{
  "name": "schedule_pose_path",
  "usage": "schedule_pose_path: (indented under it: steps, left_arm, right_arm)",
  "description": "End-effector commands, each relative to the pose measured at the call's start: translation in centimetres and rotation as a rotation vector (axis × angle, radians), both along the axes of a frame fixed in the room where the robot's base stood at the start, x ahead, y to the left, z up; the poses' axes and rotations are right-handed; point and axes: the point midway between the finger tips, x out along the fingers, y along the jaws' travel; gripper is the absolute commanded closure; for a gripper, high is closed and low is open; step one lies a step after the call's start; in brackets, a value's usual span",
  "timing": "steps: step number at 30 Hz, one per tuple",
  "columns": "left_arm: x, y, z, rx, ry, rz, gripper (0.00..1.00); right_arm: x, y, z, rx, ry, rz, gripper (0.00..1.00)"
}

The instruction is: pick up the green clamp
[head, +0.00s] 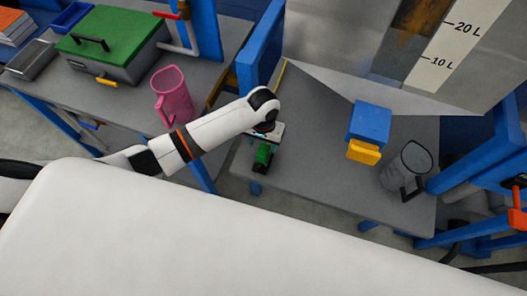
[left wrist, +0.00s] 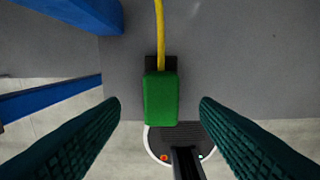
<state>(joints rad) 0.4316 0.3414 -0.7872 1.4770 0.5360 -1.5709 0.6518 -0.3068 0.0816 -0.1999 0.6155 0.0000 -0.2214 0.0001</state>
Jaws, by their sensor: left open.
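The green clamp (head: 262,154) sits at the near left edge of the grey table, with dark parts around it. In the left wrist view the green clamp (left wrist: 160,98) is a green block with a black piece at its top end, its lower end reaching past the table edge. My left gripper (head: 266,133) is above the clamp. Its two dark green ribbed fingers show in the left wrist view (left wrist: 159,102), open, one on each side of the clamp, with a gap on both sides. My right gripper is not in view.
A yellow strip (left wrist: 160,35) runs to the clamp's top end. A blue box with a yellow part (head: 368,125) and a clear jug (head: 408,168) stand right on the table. A pink jug (head: 172,95) and green-lidded box (head: 115,35) are on the left bench. A blue post (head: 258,50) is close by.

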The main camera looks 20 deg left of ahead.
Motion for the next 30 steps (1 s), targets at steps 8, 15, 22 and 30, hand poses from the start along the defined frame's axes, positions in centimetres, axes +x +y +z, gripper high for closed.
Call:
schedule_pose_path:
  steps: [8,15,22,30]
  left_arm:
    - [-0.2,-0.1,-3.4,0.001,0.003,0.001,0.44]
    - [-0.2,-0.1,-5.2,0.000,0.000,-0.001,0.44]
    - [-0.1,-0.1,-5.2,-0.001,-0.001,-0.001,0.52]
    - [-0.1,-0.1,-5.2,0.000,-0.001,-0.001,0.96]
  right_arm:
    - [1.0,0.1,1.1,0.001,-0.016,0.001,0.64]
    - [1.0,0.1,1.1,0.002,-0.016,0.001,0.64]
    - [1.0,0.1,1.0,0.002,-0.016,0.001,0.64]
    - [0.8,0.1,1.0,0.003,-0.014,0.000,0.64]
